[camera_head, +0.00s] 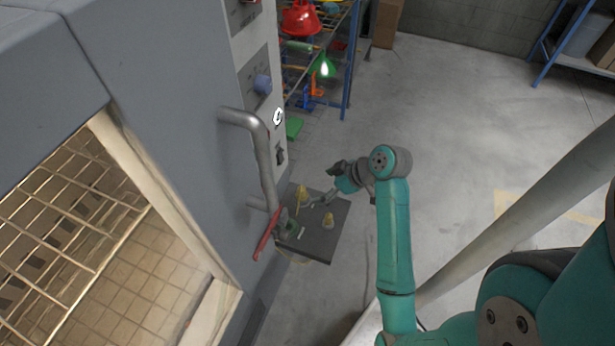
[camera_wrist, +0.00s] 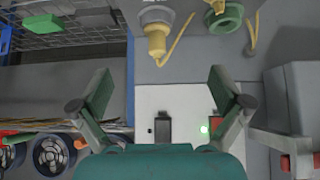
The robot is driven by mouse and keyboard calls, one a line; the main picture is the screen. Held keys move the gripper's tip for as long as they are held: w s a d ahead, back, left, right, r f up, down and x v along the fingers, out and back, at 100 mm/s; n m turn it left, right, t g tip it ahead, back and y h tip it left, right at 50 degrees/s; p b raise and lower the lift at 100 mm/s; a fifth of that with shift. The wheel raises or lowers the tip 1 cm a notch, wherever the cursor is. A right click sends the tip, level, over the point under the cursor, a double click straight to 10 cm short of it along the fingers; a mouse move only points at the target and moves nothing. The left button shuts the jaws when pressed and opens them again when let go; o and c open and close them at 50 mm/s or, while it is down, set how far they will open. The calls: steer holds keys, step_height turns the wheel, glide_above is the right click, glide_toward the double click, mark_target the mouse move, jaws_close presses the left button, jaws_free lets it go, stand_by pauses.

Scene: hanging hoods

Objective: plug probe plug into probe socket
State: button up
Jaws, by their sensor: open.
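A dark plate (camera_head: 318,241) juts out beside the oven's control panel. Two yellow plug-like pieces stand on it, one nearer the panel (camera_head: 300,192) and one farther out (camera_head: 328,219). A green ring (camera_head: 291,229) sits at the plate's near side. In the wrist view, a yellow plug (camera_wrist: 156,42) with a thin cable is at a grey ring, and the green ring (camera_wrist: 226,19) is right of it. I cannot tell which piece is the probe socket.
A large metal handle (camera_head: 262,150) and a red lever (camera_head: 266,234) stand close to the plate. The wrist view shows a white switch panel (camera_wrist: 180,103) with a green light.

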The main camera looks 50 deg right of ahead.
mark_target(302, 191)
steer(key=x, duration=1)
steer(key=shift+w+d+r, duration=0.15)
steer(key=shift+w+r, duration=0.1)
steer(key=shift+w, duration=0.1)
steer(key=c, duration=1.8)
steer(key=shift+c, duration=0.2)
steer(key=shift+r, duration=2.55)
